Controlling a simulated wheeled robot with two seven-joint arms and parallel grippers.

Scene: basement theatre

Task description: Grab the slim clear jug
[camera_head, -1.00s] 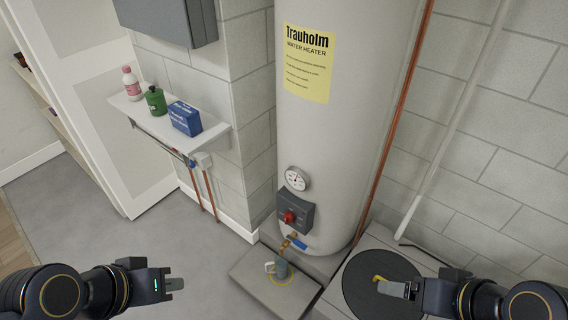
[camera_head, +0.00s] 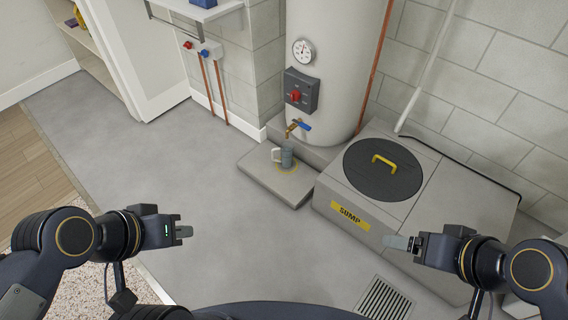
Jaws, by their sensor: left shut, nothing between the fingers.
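The slim clear jug (camera_head: 287,154) stands upright on a low grey slab (camera_head: 262,176), below the brass tap (camera_head: 294,127) of the water heater. Its handle (camera_head: 275,155) is on its left side. My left gripper (camera_head: 187,232) is shut and empty, in front of the slab and to its left, well apart from the jug. My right gripper (camera_head: 390,242) shows at the right, in front of the sump box, apart from the jug. Its fingers look together, with nothing seen between them.
The water heater (camera_head: 335,60) rises behind the jug. A grey sump box (camera_head: 440,195) with a round dark lid (camera_head: 385,168) and yellow handle stands right of the slab. A floor grate (camera_head: 384,300) lies in front. The grey floor (camera_head: 150,165) at left is clear.

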